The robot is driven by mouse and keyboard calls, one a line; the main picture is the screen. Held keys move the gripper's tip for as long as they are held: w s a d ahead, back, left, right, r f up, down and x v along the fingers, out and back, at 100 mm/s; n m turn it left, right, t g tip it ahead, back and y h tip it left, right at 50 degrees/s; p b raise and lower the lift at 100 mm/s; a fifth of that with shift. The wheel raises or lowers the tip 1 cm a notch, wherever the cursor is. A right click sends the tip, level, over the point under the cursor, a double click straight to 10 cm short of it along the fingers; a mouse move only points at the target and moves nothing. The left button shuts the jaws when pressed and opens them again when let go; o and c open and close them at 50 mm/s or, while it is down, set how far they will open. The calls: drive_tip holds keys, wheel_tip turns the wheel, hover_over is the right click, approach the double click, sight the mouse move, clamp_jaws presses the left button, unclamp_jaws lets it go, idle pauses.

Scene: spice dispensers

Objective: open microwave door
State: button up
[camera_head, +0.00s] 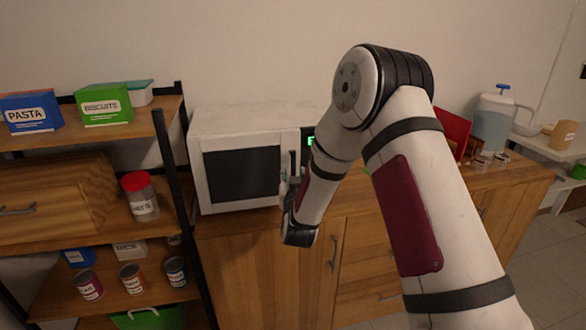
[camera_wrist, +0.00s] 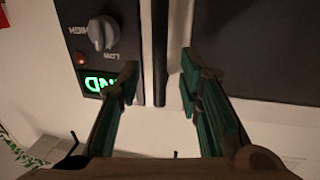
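The white microwave (camera_head: 245,118) stands on the wooden cabinet, left of my arm in the head view. Its door, with a dark window (camera_head: 242,176), looks shut. The dark vertical handle (camera_head: 294,160) is at the door's right side, partly hidden by my gripper (camera_head: 286,184). The wrist view is upside down. There the handle (camera_wrist: 160,45) runs between the two green-lined fingers of my gripper (camera_wrist: 160,76). The fingers are open, with visible gaps on both sides of the handle. The control panel (camera_wrist: 95,60) with knob and green display is at left there.
A wooden shelf (camera_head: 85,140) with a black frame, boxes and cans stands close left of the microwave. Behind my arm at right are a red object (camera_head: 456,130) and a clear dispenser (camera_head: 493,122) on the counter. Cabinet doors (camera_head: 265,270) are below.

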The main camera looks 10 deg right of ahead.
sight(294, 168)
drive_tip(key=shift+w+d, duration=0.2)
drive_tip(key=shift+w, duration=0.8)
drive_tip(key=shift+w+d, duration=0.2)
drive_tip(key=shift+w, duration=0.75)
drive_tip(key=shift+c, duration=0.3)
clamp_jaws()
